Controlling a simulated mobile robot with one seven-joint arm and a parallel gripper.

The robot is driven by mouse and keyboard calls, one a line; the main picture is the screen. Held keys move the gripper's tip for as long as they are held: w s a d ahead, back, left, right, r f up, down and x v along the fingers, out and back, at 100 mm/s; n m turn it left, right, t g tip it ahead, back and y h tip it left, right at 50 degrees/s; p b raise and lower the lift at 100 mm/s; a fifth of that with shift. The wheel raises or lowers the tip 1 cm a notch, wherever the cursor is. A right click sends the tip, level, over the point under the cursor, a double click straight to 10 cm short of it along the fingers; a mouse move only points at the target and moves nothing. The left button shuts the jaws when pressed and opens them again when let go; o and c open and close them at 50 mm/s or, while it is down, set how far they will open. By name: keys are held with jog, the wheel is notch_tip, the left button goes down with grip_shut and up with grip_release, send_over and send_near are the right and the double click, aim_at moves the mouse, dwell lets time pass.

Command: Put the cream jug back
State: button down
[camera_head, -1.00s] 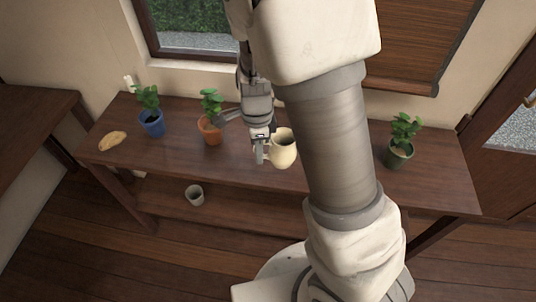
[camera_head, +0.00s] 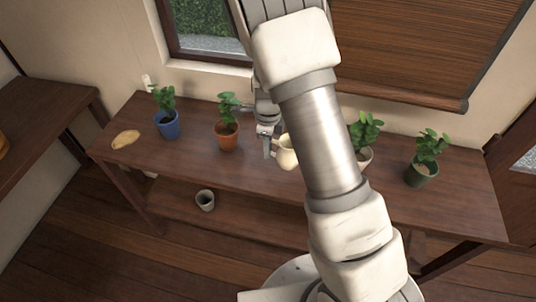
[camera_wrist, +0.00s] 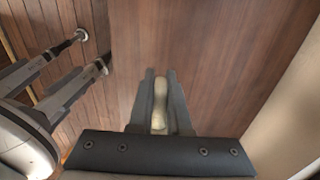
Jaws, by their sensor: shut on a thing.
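The cream jug (camera_head: 287,153) is over the middle of the long wooden table (camera_head: 190,155), partly hidden behind my arm in the head view. My gripper (camera_head: 268,143) is at the jug's left side, shut on it. In the wrist view a narrow cream-coloured part, which looks like the handle (camera_wrist: 159,105), lies between the two fingers of my gripper (camera_wrist: 158,103). The jug looks upright. Whether its base touches the table cannot be told.
A blue pot (camera_head: 168,130) and a terracotta pot (camera_head: 227,141) stand left of the jug. A pale pot (camera_head: 365,158) and a dark green pot (camera_head: 420,176) stand to the right. A flat tan item (camera_head: 125,139) lies at the left end. A grey cup (camera_head: 205,200) is on the lower shelf.

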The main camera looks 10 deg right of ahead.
jog(key=shift+w+f, duration=0.65)
jog(key=shift+w, duration=0.35)
jog(key=shift+f, duration=1.9)
jog(key=shift+f, duration=0.15)
jog(key=c, duration=0.9)
grip_release()
jog(key=shift+o, duration=0.2)
